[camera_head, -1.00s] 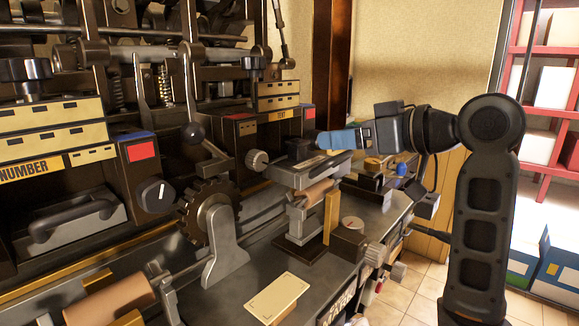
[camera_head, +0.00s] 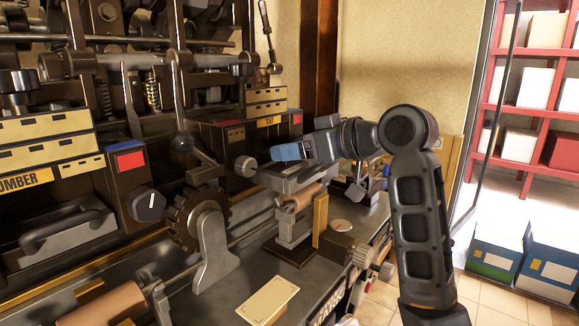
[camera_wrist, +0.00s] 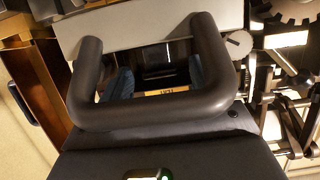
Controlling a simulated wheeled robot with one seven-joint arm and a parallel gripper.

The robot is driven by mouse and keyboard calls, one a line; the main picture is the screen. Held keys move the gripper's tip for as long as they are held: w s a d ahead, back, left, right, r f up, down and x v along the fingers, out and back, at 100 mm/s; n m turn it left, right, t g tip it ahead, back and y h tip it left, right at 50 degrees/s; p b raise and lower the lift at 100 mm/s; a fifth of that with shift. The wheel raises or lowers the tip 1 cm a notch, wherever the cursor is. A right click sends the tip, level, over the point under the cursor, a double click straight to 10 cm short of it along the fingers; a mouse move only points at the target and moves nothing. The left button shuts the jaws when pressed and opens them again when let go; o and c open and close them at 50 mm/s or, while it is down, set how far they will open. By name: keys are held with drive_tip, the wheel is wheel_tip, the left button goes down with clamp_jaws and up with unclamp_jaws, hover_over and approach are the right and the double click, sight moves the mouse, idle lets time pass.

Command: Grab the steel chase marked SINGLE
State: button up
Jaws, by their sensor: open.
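My gripper (camera_head: 284,153) has blue fingers and hangs over a grey metal plate (camera_head: 296,180) in front of the press. A grey steel piece with a black handle (camera_head: 62,230) sits in the press at lower left. No SINGLE mark is legible, so I cannot tell which piece is that chase.
The press frame with its TEXT label (camera_head: 265,122) is close behind my gripper. A toothed wheel (camera_head: 197,212) and a black dial (camera_head: 150,205) stand to its left. A cream card (camera_head: 267,300) lies in front. Red shelves (camera_head: 525,110) and blue boxes (camera_head: 495,248) are at right, beyond open floor.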

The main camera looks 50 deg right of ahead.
clamp_jaws()
idle(0.6)
drive_tip(key=shift+r, duration=0.1)
